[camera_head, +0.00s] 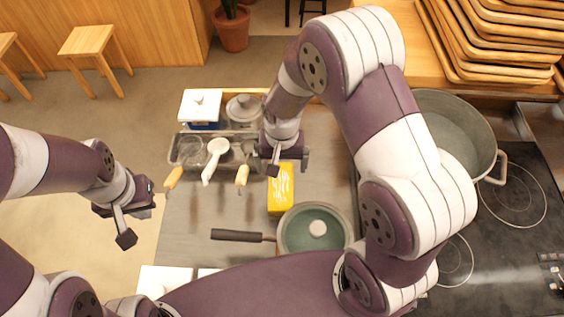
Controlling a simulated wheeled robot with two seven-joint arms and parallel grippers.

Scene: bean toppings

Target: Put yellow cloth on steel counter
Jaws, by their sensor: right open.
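The yellow cloth (281,196) lies as a folded block with pale markings on the steel counter (190,235), just behind the lidded pan. My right gripper (287,162) is open, directly over the far end of the cloth in the picture. Whether its fingers touch the cloth cannot be told. My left gripper (135,211) hangs empty to the left, over the counter's left edge and the floor. Its two fingers look spread apart.
A steel tray with utensils (180,158), a small pot (243,108) and a white scale (200,104) stand behind. A large pot (455,120) is right. The counter's left-middle is clear.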

